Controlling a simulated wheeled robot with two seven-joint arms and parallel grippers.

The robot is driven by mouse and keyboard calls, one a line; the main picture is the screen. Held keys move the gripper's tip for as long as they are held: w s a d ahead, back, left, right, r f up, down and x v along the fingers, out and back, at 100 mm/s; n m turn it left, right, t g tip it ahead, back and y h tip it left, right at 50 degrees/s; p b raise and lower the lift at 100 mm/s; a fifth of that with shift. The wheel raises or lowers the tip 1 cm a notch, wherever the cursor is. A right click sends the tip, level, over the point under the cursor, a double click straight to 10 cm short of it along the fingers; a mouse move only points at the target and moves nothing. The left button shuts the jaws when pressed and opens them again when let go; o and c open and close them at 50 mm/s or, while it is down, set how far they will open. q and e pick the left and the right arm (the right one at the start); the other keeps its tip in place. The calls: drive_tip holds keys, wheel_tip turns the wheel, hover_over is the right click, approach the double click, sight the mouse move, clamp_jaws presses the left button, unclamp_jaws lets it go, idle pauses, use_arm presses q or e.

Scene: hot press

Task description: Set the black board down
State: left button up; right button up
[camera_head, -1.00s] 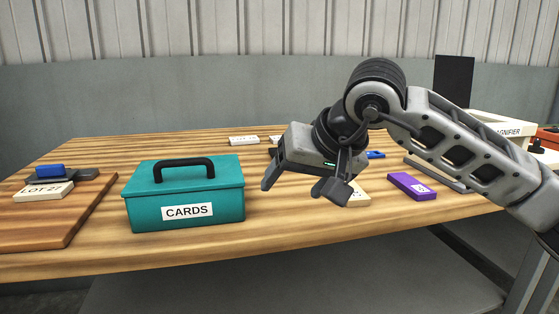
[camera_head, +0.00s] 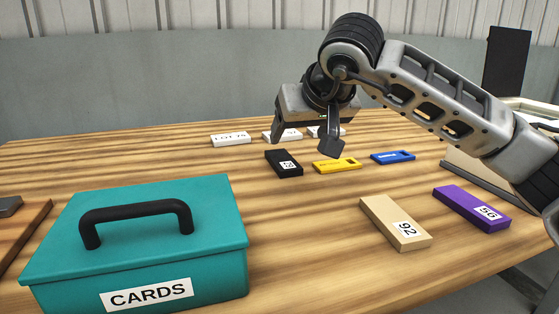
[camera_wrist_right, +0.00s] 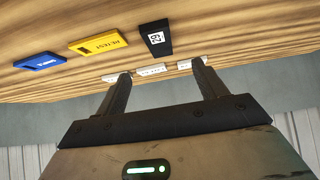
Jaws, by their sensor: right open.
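The black board (camera_head: 284,163), a small flat block with a white code label, lies on the wooden table (camera_head: 300,225) left of a yellow block. It also shows in the right wrist view (camera_wrist_right: 156,38), beyond the fingertips. My right gripper (camera_head: 304,138) is open with nothing between its fingers. In the head view its fingers hang just behind and above the black board. The wrist view shows both fingers (camera_wrist_right: 160,73) apart from the black board. My left gripper is not in view.
The yellow block (camera_head: 337,165) and a blue block (camera_head: 393,157) lie right of the board. A beige block (camera_head: 396,222) and a purple block (camera_head: 472,208) lie nearer. A teal CARDS box (camera_head: 140,245) fills the front left. A dark panel (camera_head: 506,62) stands at right.

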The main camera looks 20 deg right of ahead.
approach(283, 159)
drive_tip(key=f, duration=0.1)
drive_tip(key=w+f, duration=0.1)
drive_tip(key=shift+w+a+f+b, duration=0.2)
drive_tip(key=shift+f+b, duration=0.15)
drive_tip(key=shift+b, duration=0.05)
drive_tip(key=x, duration=0.4)
drive_tip(key=shift+w+d+r+b, duration=0.1)
drive_tip(key=shift+w+b, duration=0.25)
drive_tip(key=shift+b, duration=0.05)
drive_tip(key=shift+w, duration=0.2)
drive_tip(key=c, duration=1.2)
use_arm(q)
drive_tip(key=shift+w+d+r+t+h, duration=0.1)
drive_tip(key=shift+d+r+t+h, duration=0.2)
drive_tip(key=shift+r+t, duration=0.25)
use_arm(e)
drive_tip(key=shift+c, duration=0.2)
